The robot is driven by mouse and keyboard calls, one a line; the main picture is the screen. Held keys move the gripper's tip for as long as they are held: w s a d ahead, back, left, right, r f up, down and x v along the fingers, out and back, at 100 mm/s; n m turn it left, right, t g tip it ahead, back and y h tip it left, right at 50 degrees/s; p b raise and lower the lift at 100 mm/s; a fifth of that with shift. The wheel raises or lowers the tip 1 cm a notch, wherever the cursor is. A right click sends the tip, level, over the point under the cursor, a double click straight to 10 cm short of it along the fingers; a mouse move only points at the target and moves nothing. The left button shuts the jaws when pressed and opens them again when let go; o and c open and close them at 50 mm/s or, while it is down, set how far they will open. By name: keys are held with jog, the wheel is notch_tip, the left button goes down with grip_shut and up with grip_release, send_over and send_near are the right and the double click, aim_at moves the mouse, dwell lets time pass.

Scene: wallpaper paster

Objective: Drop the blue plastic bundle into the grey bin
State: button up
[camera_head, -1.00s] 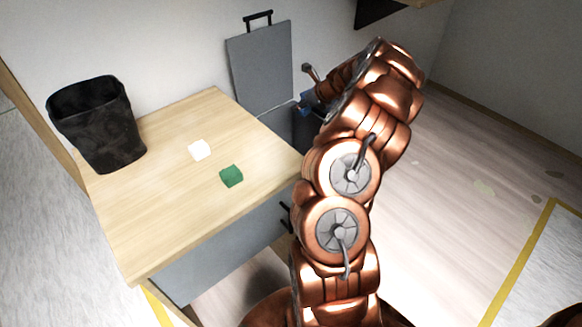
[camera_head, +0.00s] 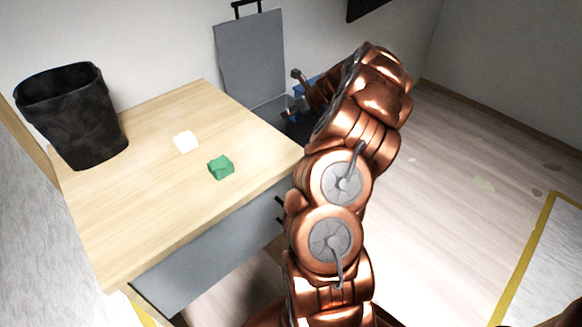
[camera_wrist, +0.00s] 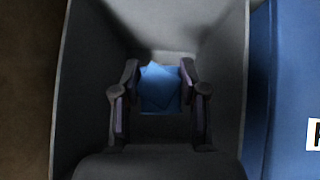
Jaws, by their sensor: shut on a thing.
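The blue plastic bundle (camera_wrist: 160,90) is between the two dark fingers of my gripper (camera_wrist: 160,75) in the wrist view. My gripper is shut on it. Grey walls of the grey bin (camera_wrist: 85,75) surround the gripper and bundle in that view, so they are over or within its opening; the exact height is unclear. In the head view the grey bin's raised lid (camera_head: 250,60) stands against the wall behind the table. My copper arm hides much of the bin's body and most of the gripper there.
A blue bin (camera_wrist: 285,90) stands directly right of the grey bin. A wooden-topped cabinet (camera_head: 130,215) holds a black basket (camera_head: 72,118), a white piece (camera_head: 186,142) and a green piece (camera_head: 221,167). The floor at right is open.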

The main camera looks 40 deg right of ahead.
jog(key=shift+f+b, duration=1.15)
jog(key=shift+f, duration=0.05)
jog(key=o, duration=1)
jog(key=shift+c, duration=0.2)
jog(key=shift+r, duration=0.1)
jog(key=v, duration=1.2)
